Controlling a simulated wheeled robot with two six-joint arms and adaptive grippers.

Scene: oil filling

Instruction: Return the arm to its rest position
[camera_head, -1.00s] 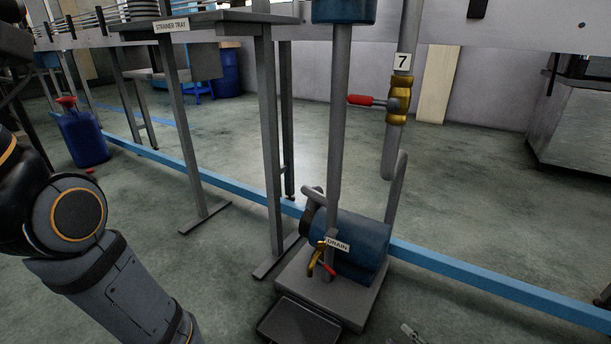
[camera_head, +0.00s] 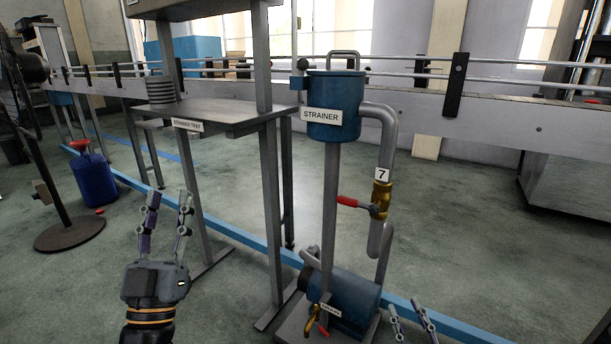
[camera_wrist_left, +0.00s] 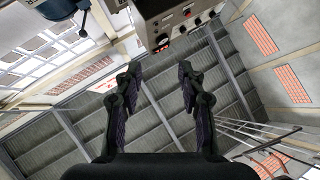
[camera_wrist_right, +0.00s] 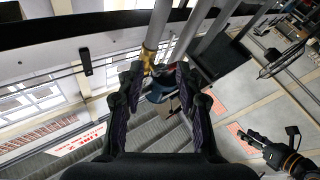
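My left gripper (camera_head: 169,200) points up at the lower left of the head view, in front of the strainer tray's stand. Its fingers are apart with nothing between them; the left wrist view shows it open and empty (camera_wrist_left: 156,75). My right gripper (camera_head: 407,305) shows only its fingertips at the bottom edge of the head view, right of the drain pump (camera_head: 350,292). In the right wrist view the right gripper (camera_wrist_right: 159,78) is open and appears empty, with pipework behind the gap. My left gripper also shows at the lower right there (camera_wrist_right: 262,142).
The blue strainer (camera_head: 335,105) stands on a pole, with a red-handled valve (camera_head: 380,198) on its pipe. The strainer tray (camera_head: 215,112) is to its left. A blue can (camera_head: 92,180) stands on the floor at left. A blue rail (camera_head: 450,325) crosses the floor.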

